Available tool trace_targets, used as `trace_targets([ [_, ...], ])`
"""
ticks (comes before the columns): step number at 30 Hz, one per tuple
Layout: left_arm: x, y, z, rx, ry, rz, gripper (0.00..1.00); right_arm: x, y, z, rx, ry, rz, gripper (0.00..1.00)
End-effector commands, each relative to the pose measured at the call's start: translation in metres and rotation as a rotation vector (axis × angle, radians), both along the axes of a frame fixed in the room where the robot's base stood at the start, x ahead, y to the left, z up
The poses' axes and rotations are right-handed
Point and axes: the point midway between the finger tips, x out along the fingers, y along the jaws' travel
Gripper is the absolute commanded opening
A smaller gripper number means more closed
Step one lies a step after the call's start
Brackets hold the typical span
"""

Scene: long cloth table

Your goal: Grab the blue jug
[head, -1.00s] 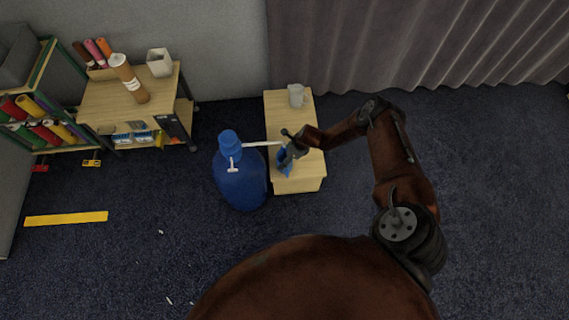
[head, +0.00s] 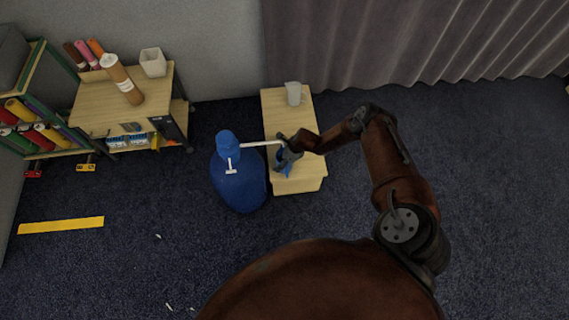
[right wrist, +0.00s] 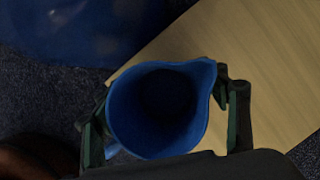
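The blue jug (right wrist: 160,108) stands upright on the small wooden table (head: 300,185). In the right wrist view I look down into its open mouth, with the spout at the upper right. In the head view the jug (head: 281,165) is partly hidden by my right gripper (head: 288,152). My right gripper (right wrist: 164,128) is open, with one finger on each side of the jug. A gap shows between the jug and the right-hand finger; the left-hand finger is close to the jug's side, and I cannot tell if it touches. My left gripper is not in view.
A large blue water bottle with a pump (head: 238,182) stands on the floor left of the table, its white spout reaching toward my gripper. A grey cup (head: 293,93) stands at the table's back. A wooden cart (head: 90,115) is at the left. Floor at right is clear.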

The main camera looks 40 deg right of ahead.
Motion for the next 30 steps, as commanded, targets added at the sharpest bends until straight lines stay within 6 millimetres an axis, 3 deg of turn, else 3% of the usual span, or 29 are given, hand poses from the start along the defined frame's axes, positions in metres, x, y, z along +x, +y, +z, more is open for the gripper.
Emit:
trace_targets([
  [20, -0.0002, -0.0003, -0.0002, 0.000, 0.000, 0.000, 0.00, 0.0003, -0.0005, 0.0001, -0.001, -0.001, 0.000, 0.19],
  [30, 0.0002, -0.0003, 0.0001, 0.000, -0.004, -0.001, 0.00, -0.0005, -0.0019, 0.0007, -0.001, -0.001, -0.002, 0.19],
])
